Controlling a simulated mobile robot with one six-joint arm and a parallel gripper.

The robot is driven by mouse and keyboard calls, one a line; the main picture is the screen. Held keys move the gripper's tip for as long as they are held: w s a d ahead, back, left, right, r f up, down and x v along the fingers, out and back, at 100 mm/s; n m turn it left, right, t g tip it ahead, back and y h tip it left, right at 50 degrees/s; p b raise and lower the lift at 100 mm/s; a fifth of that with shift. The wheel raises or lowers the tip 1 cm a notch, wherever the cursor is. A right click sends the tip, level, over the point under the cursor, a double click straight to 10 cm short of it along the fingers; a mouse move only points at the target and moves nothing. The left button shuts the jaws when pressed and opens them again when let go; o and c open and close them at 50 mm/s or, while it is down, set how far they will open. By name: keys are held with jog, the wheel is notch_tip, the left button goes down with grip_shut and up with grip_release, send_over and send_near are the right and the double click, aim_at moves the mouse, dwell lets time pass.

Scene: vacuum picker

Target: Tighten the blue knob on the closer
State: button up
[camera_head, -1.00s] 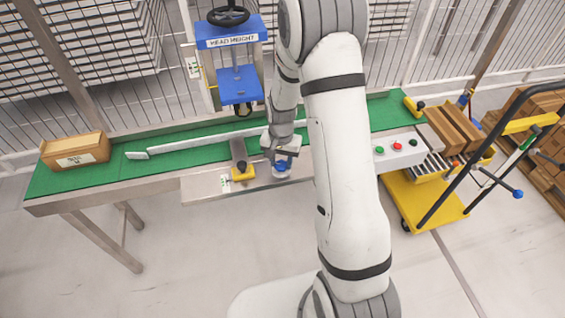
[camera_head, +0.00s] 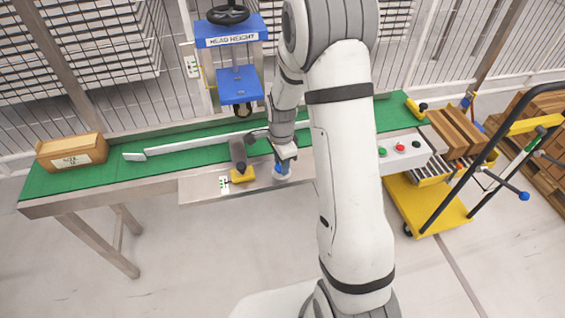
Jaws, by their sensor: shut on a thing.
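The closer is a long machine with a green belt (camera_head: 75,181) and a steel frame. The blue knob (camera_head: 281,168) stands on the steel shelf (camera_head: 205,188) at its front edge. My gripper (camera_head: 283,158) points down over the knob and is shut on it. The fingers hide the upper part of the knob, so I cannot see how far it is turned.
A yellow-and-dark lever (camera_head: 240,165) stands close left of my gripper. A blue head labelled HEAD HEIGHT (camera_head: 233,42) rises behind. A cardboard box (camera_head: 72,151) sits at the belt's left end. A button box (camera_head: 404,150) and yellow cart (camera_head: 428,205) are at right.

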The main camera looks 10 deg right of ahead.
jog(key=shift+w+m, duration=0.15)
jog(key=shift+m, duration=0.75)
jog(key=shift+r, duration=0.1)
jog(key=o, duration=1)
jog(key=shift+r, duration=3.85)
